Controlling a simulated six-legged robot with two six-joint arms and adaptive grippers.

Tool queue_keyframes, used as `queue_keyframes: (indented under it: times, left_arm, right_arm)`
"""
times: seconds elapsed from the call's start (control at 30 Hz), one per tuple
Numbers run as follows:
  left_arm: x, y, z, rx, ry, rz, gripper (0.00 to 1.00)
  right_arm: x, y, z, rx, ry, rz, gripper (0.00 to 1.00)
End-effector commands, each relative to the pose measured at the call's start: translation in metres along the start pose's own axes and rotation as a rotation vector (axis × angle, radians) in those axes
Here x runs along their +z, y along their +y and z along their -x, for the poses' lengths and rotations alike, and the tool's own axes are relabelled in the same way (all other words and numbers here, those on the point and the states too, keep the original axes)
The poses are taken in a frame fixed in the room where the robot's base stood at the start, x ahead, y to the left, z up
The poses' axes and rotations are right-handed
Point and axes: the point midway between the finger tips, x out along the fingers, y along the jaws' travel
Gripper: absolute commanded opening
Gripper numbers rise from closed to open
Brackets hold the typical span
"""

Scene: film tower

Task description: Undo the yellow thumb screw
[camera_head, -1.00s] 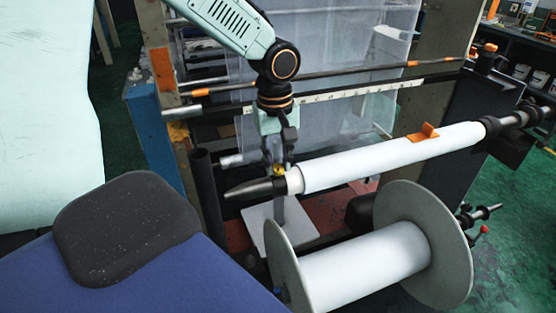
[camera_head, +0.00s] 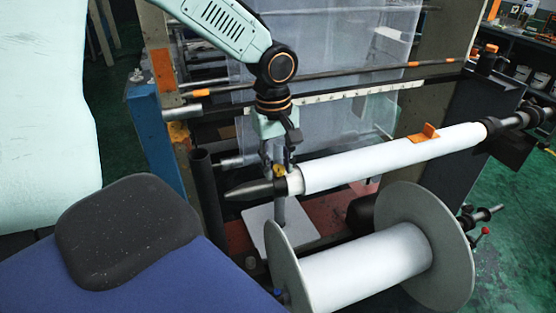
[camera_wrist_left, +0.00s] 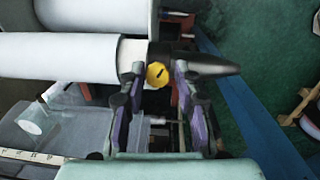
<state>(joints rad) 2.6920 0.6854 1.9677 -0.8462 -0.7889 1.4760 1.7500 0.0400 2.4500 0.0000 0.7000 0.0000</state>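The yellow thumb screw (camera_head: 279,170) sits on the dark collar near the tapered black left end of the upper shaft. In the left wrist view, its round yellow head (camera_wrist_left: 157,74) has a dark slot and lies between the two fingertips. My left gripper (camera_head: 280,163) points down over the collar from above. In the left wrist view, the left gripper (camera_wrist_left: 159,70) is open, with one finger on each side of the screw. The left finger is very close to it; whether they touch I cannot tell. My right gripper is in neither view.
A white film roll (camera_head: 390,158) with an orange piece (camera_head: 424,132) on top fills the upper shaft. A large flanged spool (camera_head: 365,268) lies below it. A dark upright tube (camera_head: 207,190) and a blue post (camera_head: 152,140) stand left of the gripper.

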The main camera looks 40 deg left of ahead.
Motion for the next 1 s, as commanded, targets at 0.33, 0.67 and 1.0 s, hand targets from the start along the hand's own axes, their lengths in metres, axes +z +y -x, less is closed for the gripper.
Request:
queue_keyframes:
  times: [0.33, 0.67, 1.0]
  left_arm:
    - [-0.002, 0.002, 0.002, 0.007, 0.007, 0.0, 0.48]
    - [-0.003, 0.003, 0.031, 0.013, 0.01, 0.001, 0.48]
    - [-0.002, 0.002, 0.098, 0.01, 0.01, 0.0, 0.48]
  right_arm:
    - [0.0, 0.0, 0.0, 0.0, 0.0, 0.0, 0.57]
    - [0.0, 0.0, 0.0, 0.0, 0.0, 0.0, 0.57]
    - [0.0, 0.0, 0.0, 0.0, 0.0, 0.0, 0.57]
